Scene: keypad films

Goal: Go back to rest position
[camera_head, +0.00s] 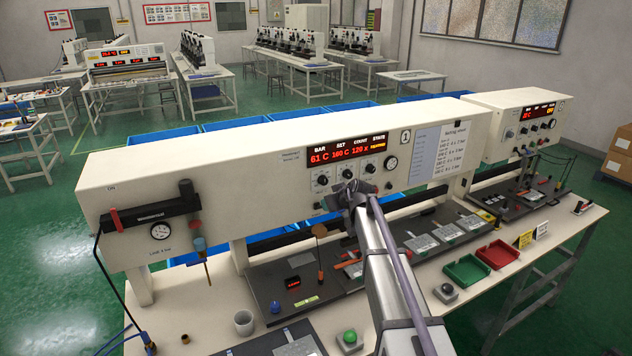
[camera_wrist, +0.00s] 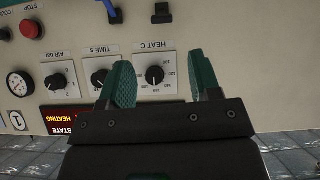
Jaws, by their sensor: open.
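My gripper (camera_wrist: 163,76) is open, with its two green fingers apart and nothing between them in its grasp. In the wrist view the black HEAT C knob (camera_wrist: 154,75) appears between the fingers; I cannot tell how far the fingertips are from the panel. The TIME S knob (camera_wrist: 100,77) is just left of the left finger, and the AIR knob (camera_wrist: 54,81) is further left. In the head view my arm reaches up from the bottom to the control panel of the long cream machine (camera_head: 240,166), and its wrist hides part of the knob row.
A second machine (camera_head: 515,112) stands at right.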

